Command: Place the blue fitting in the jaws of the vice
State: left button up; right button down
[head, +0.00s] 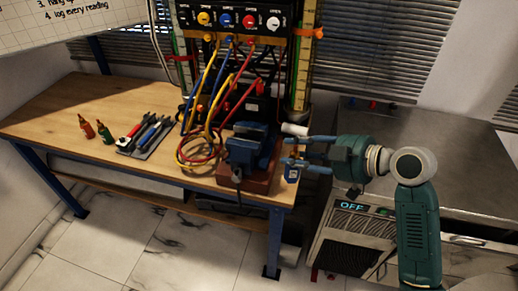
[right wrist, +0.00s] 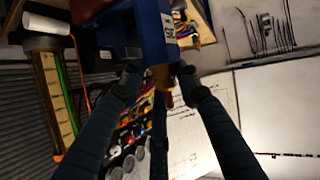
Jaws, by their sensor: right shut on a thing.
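The blue vice (head: 247,150) stands on a red-brown block at the right front corner of the wooden workbench. My right gripper (head: 301,154) is just right of the vice, beyond the bench's right edge. In the right wrist view the fitting (right wrist: 153,35) sits between the fingertips of my right gripper (right wrist: 158,80). The fitting is apart from the vice in the head view. The vice's jaw gap is hard to make out. My left gripper is out of view.
The workbench (head: 110,98) bears screwdrivers, pliers and small orange and green bottles (head: 104,134). A black gauge panel (head: 243,22) with looping coloured hoses (head: 210,130) stands behind the vice.

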jog(key=w+a+r+m+t+h, duration=0.1)
jog(key=w+a+r, duration=0.5)
jog(key=w+r, duration=0.25)
jog(key=w+a+r+m+t+h, duration=0.1)
jog(key=w+a+r+m, duration=0.1)
jog(key=w+a+r, duration=0.65)
pick_arm(q)
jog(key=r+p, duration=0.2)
jog(key=p, duration=0.1)
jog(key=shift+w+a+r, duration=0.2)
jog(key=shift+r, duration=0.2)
pick_arm(e)
notch_tip(320, 180, down, 18)
jog(key=s+d, duration=0.1)
jog(key=d, duration=0.1)
jog(key=shift+d, duration=0.4)
pick_arm(q)
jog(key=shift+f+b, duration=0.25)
jog(key=shift+b, duration=0.05)
pick_arm(e)
jog(key=shift+f, duration=0.55)
jog(key=c, duration=1.3)
grip_release()
jog(key=shift+f, duration=0.1)
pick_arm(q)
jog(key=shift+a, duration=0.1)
pick_arm(e)
jog(key=shift+o, duration=0.2)
jog(key=shift+s, duration=0.1)
